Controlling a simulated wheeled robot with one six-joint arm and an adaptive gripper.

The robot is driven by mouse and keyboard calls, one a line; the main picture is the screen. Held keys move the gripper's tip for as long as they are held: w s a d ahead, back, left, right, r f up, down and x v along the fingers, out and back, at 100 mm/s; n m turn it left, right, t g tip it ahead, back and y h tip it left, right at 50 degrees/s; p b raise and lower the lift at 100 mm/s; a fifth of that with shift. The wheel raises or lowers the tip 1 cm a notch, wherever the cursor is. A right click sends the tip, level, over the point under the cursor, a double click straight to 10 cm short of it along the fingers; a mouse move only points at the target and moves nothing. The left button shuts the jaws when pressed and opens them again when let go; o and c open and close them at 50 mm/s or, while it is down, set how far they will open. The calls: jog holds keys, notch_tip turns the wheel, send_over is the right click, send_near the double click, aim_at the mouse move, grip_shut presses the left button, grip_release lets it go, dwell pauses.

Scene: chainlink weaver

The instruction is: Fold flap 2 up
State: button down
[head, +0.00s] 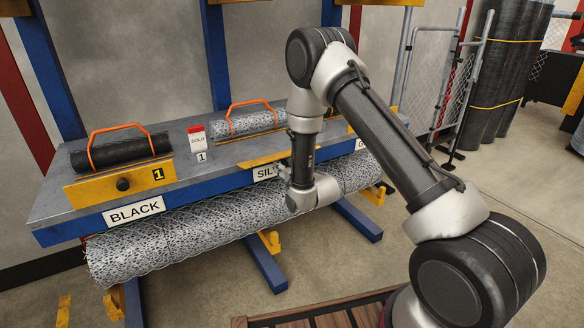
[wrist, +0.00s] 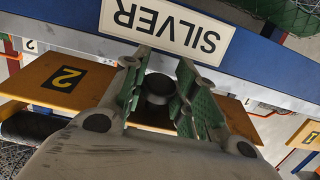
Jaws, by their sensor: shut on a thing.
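Flap 2 is a yellow-orange board with a black "2" label; it fills the middle of the wrist view (wrist: 60,75). A black knob (wrist: 158,90) stands on its face. In the head view flap 2 (head: 262,159) shows as a thin yellow strip at the bench's front edge, before the silver mesh roll; my arm hides part of it. Its exact tilt is hard to tell. My gripper (wrist: 161,70) has its green-padded fingers on either side of the knob, shut on it. In the head view my gripper (head: 284,166) is mostly hidden by my wrist.
Flap 1 (head: 90,195) stands upright before a black roll (head: 120,150) at left. A red-white "SOLD" marker (head: 197,135) stands between the rolls. The SILVER sign (wrist: 165,25) is on the blue bench edge. A large mesh roll (head: 170,235) lies below.

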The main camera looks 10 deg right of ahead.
aim_at(282, 155)
notch_tip(282, 155, up, 2)
jog(key=g+h, duration=0.1)
jog(key=g, duration=0.1)
jog(key=shift+r+g, duration=0.15)
jog(key=shift+g, duration=0.25)
jog(key=r+g, duration=0.1)
jog(key=r+g+h, duration=0.1)
jog(key=g, duration=0.1)
jog(key=shift+w+a, duration=0.1)
jog(key=shift+w, duration=0.25)
jog(key=g, duration=0.1)
jog(key=r+g+h, duration=0.1)
jog(key=g, duration=0.1)
jog(key=shift+w+a+r, duration=0.1)
jog(key=shift+w, duration=0.3)
jog(key=shift+w+a+r+g+h, duration=0.1)
jog(key=shift+w+r+g+h, duration=0.15)
jog(key=shift+g, duration=0.5)
jog(key=shift+w+a+r+g+h, duration=0.1)
jog(key=shift+w+r+g+h, duration=0.15)
jog(key=shift+g, duration=0.55)
jog(key=shift+w+a+r+g+h, duration=0.15)
jog(key=shift+w+g+h, duration=0.1)
jog(key=shift+g, duration=0.5)
jog(key=shift+r, duration=0.1)
jog(key=c, duration=1.1)
grip_release()
jog(key=shift+c, duration=0.2)
